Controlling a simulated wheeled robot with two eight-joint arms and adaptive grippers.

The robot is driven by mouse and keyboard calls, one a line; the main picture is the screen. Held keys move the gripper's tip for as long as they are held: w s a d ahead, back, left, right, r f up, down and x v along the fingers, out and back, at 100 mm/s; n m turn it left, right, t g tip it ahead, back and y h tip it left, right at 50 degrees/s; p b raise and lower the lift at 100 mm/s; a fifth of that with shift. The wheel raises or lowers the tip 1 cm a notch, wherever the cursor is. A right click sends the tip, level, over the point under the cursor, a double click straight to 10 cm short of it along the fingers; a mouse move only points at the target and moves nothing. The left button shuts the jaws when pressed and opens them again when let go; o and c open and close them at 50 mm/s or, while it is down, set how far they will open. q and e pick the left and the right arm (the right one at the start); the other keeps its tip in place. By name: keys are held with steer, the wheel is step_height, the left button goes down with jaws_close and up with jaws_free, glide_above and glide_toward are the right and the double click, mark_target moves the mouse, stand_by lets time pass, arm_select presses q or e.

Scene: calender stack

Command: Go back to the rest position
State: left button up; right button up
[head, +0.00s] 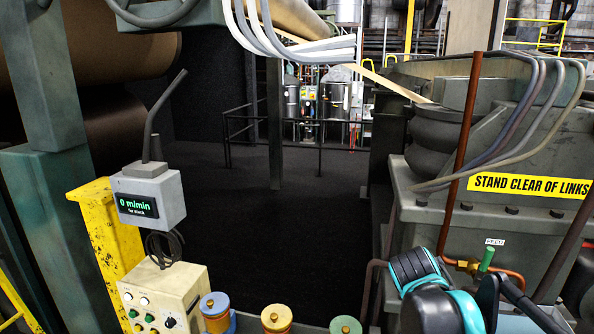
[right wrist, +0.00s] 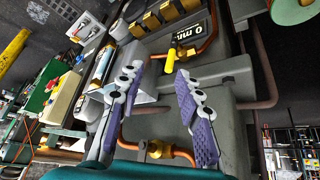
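My right arm (head: 430,290), black and teal, comes in at the lower right of the head view, in front of the grey machine housing. Its fingers cannot be made out there. In the right wrist view my right gripper (right wrist: 159,72) is open, with its two purple-padded fingers apart and nothing held between them. A yellow valve handle (right wrist: 169,62) on a copper pipe shows just beyond the fingertips; I cannot tell how far away it is. A brass fitting (right wrist: 168,150) shows low between the fingers. My left gripper is not in view.
A green-handled valve (head: 486,258) sits on a copper pipe beside my right arm. A grey housing (head: 480,220) with a warning sign (head: 530,186) fills the right. A control box (head: 165,300) and "0 m/min" display (head: 138,205) stand left. Dark floor (head: 270,230) lies open between.

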steer(key=s+a+f+n+t+y+b, duration=0.1)
steer(key=s+a+f+n+y+b, duration=0.1)
steer(key=f+b, duration=0.5)
steer(key=s+a+f+n+t+y+b, duration=0.1)
steer(key=s+a+f+n+b, duration=0.4)
steer(key=f, duration=1.2)
steer(key=s+a+f+n+t+y+b, duration=0.2)
steer(key=s+a+f+n+b, duration=0.2)
steer(key=f+b, duration=0.6)
step_height(320, 180, down, 2)
steer(key=shift+a+f+n+y, duration=0.15)
steer(key=shift+a+n+y, duration=0.2)
steer(key=shift+a, duration=0.35)
steer(key=shift+s, duration=0.1)
